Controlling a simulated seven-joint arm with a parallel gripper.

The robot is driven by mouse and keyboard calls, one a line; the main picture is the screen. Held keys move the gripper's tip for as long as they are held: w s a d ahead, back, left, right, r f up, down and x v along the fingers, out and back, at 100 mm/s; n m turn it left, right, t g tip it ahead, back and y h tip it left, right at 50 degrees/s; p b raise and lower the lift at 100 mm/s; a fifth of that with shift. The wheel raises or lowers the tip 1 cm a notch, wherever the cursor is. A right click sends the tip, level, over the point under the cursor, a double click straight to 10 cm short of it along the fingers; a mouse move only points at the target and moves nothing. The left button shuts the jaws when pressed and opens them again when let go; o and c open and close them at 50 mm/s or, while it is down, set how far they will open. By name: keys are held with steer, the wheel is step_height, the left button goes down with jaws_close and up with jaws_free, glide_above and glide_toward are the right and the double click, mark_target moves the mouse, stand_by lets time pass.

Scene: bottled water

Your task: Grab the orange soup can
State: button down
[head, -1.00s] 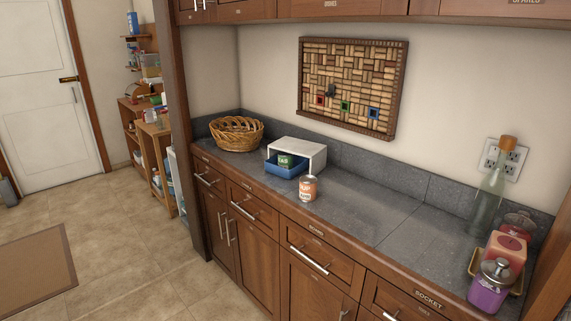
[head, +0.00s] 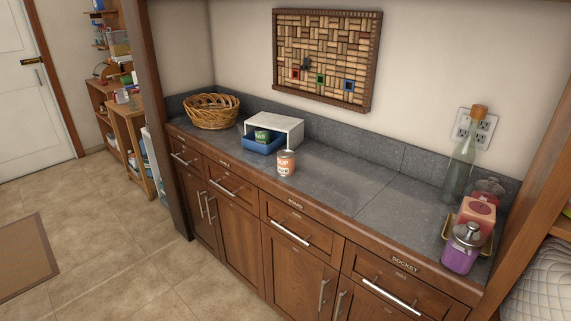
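The orange soup can (head: 286,164) stands upright on the grey countertop (head: 340,190), near its front edge. It has an orange and white label and a metal top. It stands in front of and to the right of a small white open box with a blue tray (head: 262,145). A green can (head: 263,136) sits in that tray under the white cover (head: 277,125). The soup can is apart from other objects and unobstructed in the head view. My gripper does not show in this view.
A wicker basket (head: 211,111) stands at the counter's left end. A glass bottle (head: 461,165), a red container (head: 476,213) and a purple jar (head: 463,247) stand at the right end. The counter between the can and these is clear. Floor (head: 135,235) in front of the cabinets is open.

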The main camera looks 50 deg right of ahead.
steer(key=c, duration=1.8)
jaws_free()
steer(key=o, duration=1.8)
